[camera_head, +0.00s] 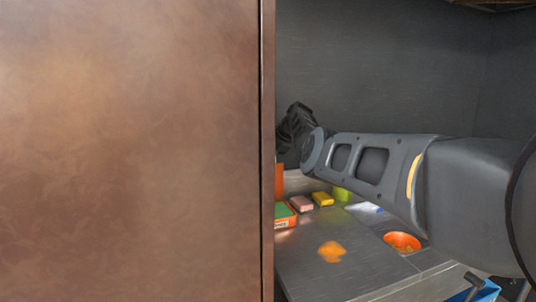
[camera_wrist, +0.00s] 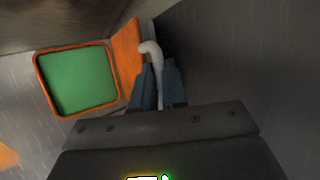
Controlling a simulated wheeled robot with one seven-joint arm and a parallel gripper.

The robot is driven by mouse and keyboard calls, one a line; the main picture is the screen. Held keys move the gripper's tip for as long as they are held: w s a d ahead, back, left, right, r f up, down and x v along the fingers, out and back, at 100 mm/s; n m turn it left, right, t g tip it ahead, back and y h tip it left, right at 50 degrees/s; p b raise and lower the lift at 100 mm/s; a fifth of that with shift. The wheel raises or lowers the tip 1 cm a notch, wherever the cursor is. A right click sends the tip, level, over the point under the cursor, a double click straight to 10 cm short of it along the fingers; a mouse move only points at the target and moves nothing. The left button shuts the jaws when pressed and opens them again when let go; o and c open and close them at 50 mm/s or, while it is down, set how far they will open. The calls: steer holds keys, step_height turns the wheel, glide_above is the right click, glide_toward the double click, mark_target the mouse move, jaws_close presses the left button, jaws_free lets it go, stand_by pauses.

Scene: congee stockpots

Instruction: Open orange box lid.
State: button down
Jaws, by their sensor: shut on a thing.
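The orange box (camera_head: 290,221) stands on the metal counter, partly cut off by the brown panel in the head view. In the wrist view its orange rim (camera_wrist: 40,80) frames a flat green area. An orange panel, apparently the lid (camera_wrist: 127,55), stands along one side of the box, raised from the green area. A pale curved handle (camera_wrist: 150,48) is beside the panel. My gripper (camera_wrist: 160,75) has its blue fingers shut around this handle. In the head view my fingers are hidden behind the arm and panel; an orange upright piece (camera_head: 279,180) shows behind the box.
A large brown panel (camera_head: 130,150) fills the left of the head view. Pink (camera_head: 301,203), yellow (camera_head: 322,199) and green (camera_head: 342,194) items lie near the box. An orange bowl (camera_head: 402,242) sits to the right. The counter's front (camera_head: 325,280) is mostly clear.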

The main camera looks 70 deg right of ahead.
steer(key=shift+s+a+f, duration=0.1)
steer(key=shift+f, duration=0.35)
steer(key=shift+s+a+f, duration=0.1)
steer(key=shift+f, duration=0.35)
steer(key=c, duration=1.2)
jaws_free()
steer(key=shift+o, duration=0.2)
steer(key=shift+r, duration=0.1)
steer(key=d+v, duration=0.1)
steer(key=v, duration=0.7)
steer(key=shift+w+a+r+b, duration=0.2)
steer(key=shift+a+r+b, duration=0.05)
steer(key=shift+a+b, duration=0.15)
